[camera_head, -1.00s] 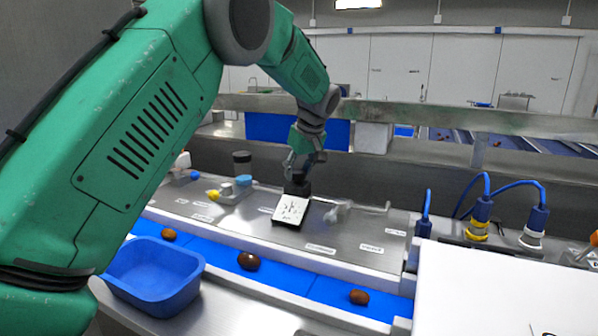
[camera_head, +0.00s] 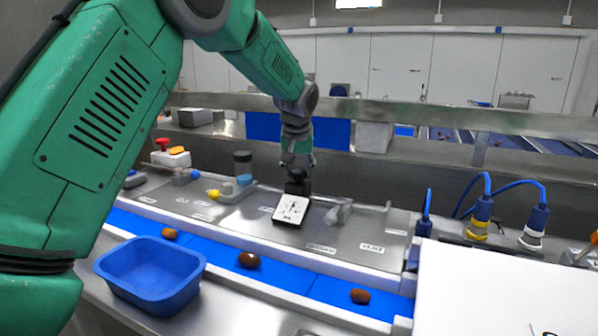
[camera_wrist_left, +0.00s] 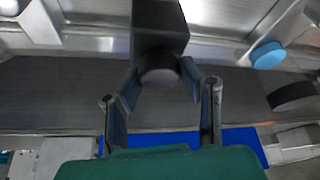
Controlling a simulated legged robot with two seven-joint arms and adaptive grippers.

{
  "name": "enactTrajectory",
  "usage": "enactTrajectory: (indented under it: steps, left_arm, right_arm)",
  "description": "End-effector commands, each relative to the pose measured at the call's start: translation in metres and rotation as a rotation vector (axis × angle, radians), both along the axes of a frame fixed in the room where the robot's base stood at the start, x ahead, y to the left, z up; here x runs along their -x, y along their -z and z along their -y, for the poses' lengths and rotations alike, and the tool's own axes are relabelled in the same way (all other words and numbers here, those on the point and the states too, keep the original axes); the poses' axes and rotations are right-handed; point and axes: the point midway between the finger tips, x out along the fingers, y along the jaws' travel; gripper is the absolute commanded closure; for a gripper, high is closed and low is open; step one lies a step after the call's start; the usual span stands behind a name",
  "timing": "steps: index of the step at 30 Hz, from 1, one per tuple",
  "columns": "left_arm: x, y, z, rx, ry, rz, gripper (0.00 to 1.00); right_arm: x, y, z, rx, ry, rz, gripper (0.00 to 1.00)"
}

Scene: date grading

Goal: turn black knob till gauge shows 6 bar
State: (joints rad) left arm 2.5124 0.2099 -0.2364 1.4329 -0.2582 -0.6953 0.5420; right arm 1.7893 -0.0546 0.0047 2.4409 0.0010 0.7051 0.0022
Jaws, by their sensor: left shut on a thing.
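The black knob (camera_wrist_left: 158,70) shows in the left wrist view between the fingers of my left gripper (camera_wrist_left: 160,82). It sits on a dark block (camera_wrist_left: 160,25). In the head view my left gripper (camera_head: 297,167) is above the knob and the dark block (camera_head: 298,187), at the back of the white square gauge (camera_head: 291,209). The gripper is shut on the knob, though the finger contact is hard to see. The gauge face has dark markings and a needle, too small to read. My right gripper is not in view.
A blue belt (camera_head: 205,250) carries several brown dates in front of the steel panel. A blue bin (camera_head: 150,274) stands at front left. Blue-cabled plugs (camera_head: 481,217) stand at right.

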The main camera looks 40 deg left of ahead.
Motion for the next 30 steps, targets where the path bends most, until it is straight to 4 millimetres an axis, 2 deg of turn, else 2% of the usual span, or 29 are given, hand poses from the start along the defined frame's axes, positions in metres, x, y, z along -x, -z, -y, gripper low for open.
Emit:
enactTrajectory:
  steps: [18, 30]
  left_arm:
    - [-0.0005, -0.0011, -0.0026, 0.0, 0.582, 0.007, 0.96]
    - [-0.0009, -0.0014, -0.0037, -0.003, 0.884, 0.006, 0.96]
  right_arm:
    - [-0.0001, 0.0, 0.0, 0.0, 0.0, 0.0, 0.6]
    - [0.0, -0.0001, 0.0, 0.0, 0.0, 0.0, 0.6]
